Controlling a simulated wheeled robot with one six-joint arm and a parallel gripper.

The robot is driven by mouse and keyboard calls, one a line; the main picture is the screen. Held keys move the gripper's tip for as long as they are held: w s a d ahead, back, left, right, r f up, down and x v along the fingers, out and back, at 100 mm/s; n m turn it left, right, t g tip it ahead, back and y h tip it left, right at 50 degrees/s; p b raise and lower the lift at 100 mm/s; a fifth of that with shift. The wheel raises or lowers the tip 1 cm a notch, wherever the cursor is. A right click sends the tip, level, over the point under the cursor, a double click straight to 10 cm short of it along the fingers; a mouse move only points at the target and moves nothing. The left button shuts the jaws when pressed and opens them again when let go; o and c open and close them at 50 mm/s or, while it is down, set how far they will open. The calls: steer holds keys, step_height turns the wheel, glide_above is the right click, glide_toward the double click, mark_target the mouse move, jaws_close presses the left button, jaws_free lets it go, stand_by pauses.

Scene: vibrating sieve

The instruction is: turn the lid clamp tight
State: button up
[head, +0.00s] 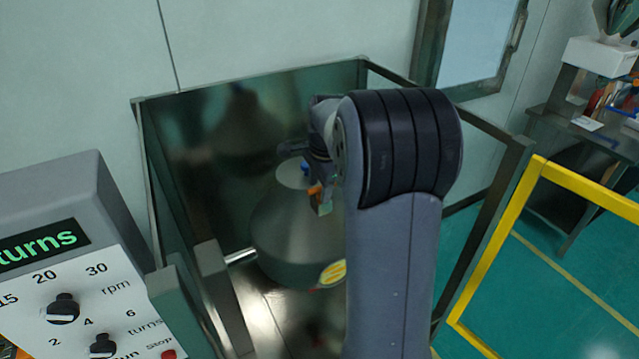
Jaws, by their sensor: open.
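A grey, rounded metal vessel (283,239) stands inside a metal-framed enclosure, with a yellow label (332,272) low on its right side. On its top is a pale round lid (292,176). My own arm hides the right side of the vessel and much of the clamp area. I cannot tell whether the fingers touch anything.
Enclosure panels and posts (215,290) stand close on the left, back and right. A grey control box (60,230) with a green "turns" display and knobs is at left. A yellow rail (500,240) and a cluttered bench (590,130) are at right.

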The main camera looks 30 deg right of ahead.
steer(key=shift+f, duration=0.15)
steer(key=shift+c, duration=0.4)
steer(key=c, duration=0.9)
